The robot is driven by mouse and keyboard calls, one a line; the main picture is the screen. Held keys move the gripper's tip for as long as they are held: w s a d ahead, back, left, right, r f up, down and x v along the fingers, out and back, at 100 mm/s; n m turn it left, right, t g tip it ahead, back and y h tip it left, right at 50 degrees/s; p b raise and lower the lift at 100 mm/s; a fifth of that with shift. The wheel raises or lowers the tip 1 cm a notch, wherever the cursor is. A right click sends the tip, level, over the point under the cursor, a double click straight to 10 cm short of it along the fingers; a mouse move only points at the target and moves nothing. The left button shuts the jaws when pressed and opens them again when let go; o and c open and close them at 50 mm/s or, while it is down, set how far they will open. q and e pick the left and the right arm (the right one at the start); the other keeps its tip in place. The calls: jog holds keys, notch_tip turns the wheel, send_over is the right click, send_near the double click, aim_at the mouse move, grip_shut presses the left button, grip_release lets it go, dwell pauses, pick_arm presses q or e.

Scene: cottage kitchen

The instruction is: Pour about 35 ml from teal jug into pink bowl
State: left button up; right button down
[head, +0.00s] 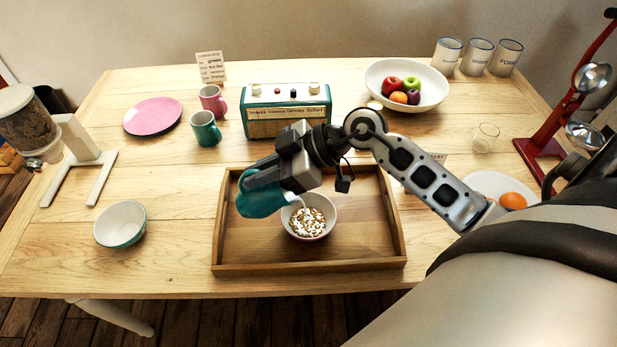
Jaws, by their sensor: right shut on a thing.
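My right gripper (262,178) is shut on the teal jug (262,201) and holds it tilted above the wooden tray. The jug's mouth points right, toward the pink bowl (331,222), and a pale stream shows at its lip over the bowl. The bowl stands upright on the tray and holds brown cereal pieces with white milk among them. The gripper and arm hide part of the jug and the tray's back. My left gripper is not in view.
The wooden tray (310,268) has raised walls around the bowl. A teal radio (287,112), two mugs and a pink plate (153,116) stand behind.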

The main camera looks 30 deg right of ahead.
jog(key=shift+r, duration=0.15)
dwell(0.4)
jog(key=shift+w+a+f+h+p, duration=0.2)
jog(key=shift+w+a+h+p, duration=0.2)
jog(key=shift+h, duration=0.2)
jog(key=shift+w+a+r+g+h, duration=0.15)
jog(key=shift+r+g+h, duration=0.1)
jog(key=shift+r+h, duration=0.15)
jog(key=shift+w+a+r+g+h, duration=0.15)
jog(key=shift+r+g+h, duration=0.1)
jog(key=shift+r+h, duration=0.15)
jog(key=shift+f, duration=0.15)
jog(key=shift+w+a+g+h, duration=0.15)
jog(key=shift+g+h, duration=0.25)
jog(key=shift+h, duration=0.4)
jog(key=shift+w+a+f+g+h, duration=0.15)
jog(key=shift+a+g+h, duration=0.2)
jog(key=shift+a+h, duration=0.1)
jog(key=shift+w+a+f+g+h, duration=0.15)
jog(key=shift+a+g+h, duration=0.2)
jog(key=shift+h, duration=0.1)
jog(key=shift+a, duration=0.1)
